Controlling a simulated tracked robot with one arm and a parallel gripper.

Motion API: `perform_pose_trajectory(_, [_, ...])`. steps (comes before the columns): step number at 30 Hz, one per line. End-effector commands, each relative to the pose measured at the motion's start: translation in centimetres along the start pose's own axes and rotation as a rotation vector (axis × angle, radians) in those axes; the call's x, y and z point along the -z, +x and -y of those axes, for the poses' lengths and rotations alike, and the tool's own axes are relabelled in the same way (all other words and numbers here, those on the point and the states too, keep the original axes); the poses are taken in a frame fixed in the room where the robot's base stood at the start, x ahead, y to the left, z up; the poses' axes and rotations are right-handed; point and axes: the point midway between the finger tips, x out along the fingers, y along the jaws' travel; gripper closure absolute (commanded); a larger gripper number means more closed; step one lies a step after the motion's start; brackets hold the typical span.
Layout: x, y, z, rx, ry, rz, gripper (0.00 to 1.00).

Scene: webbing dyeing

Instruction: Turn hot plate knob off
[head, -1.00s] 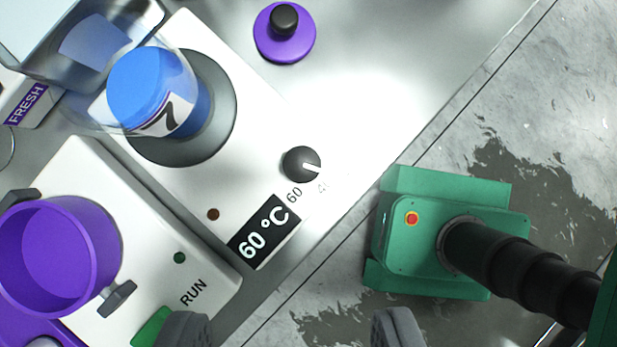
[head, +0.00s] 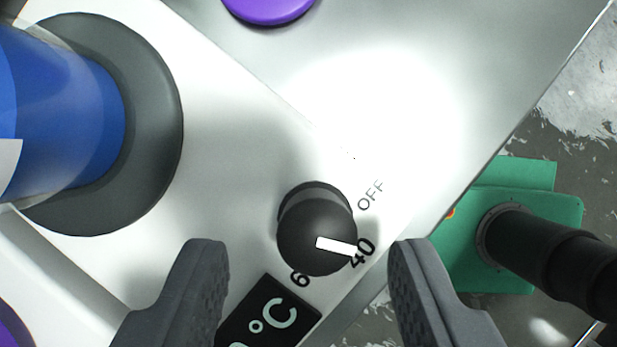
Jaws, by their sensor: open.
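The hot plate knob (head: 316,228) is black and round with a white pointer mark. The mark points to the lower right, toward the 40 label; the OFF label (head: 371,195) is printed to its upper right. My gripper (head: 308,250) is open, with one grey finger on each side of the knob in the picture. I see no contact; how far the fingertips are above the knob I cannot tell. The hot plate's white body (head: 225,160) carries a dark display (head: 270,318), partly cut off, and a round dark plate (head: 155,125).
A clear vessel with blue contents (head: 70,115) stands on the plate at the left. A purple round base (head: 268,8) shows at the top edge. My green base is below, right.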

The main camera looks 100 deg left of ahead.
Motion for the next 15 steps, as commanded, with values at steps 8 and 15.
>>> perform_pose_trajectory(8, [0.0, 2.2, -0.1, -0.003, 0.0, 0.001, 0.55])
perform_pose_trajectory(15, [0.0, 2.3, -0.1, -0.001, 0.0, 0.0, 0.55])
